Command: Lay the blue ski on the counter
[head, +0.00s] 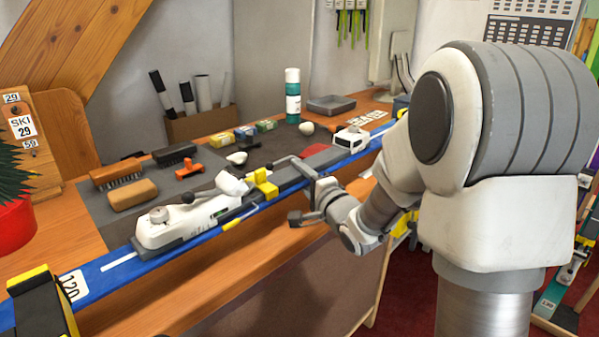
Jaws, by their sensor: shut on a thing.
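The blue ski (105,279), marked 120, runs from the lower left to the upper right along the front edge of the wooden counter (62,240). It carries a white binding heel piece (195,217), a grey plate and a white toe piece (351,138). My gripper (285,191) comes from the right, its fingers on either side of the ski near its middle, shut on it. A yellow clamp piece (263,184) sits at the ski just left of the fingers. I cannot tell whether the ski touches the counter or its supports.
A black and yellow vise (42,305) stands at the lower left. Behind the ski, a grey mat holds brushes (117,173), an orange tool (187,170) and small boxes (245,132). A teal bottle (292,97) and grey tray (331,104) stand farther back.

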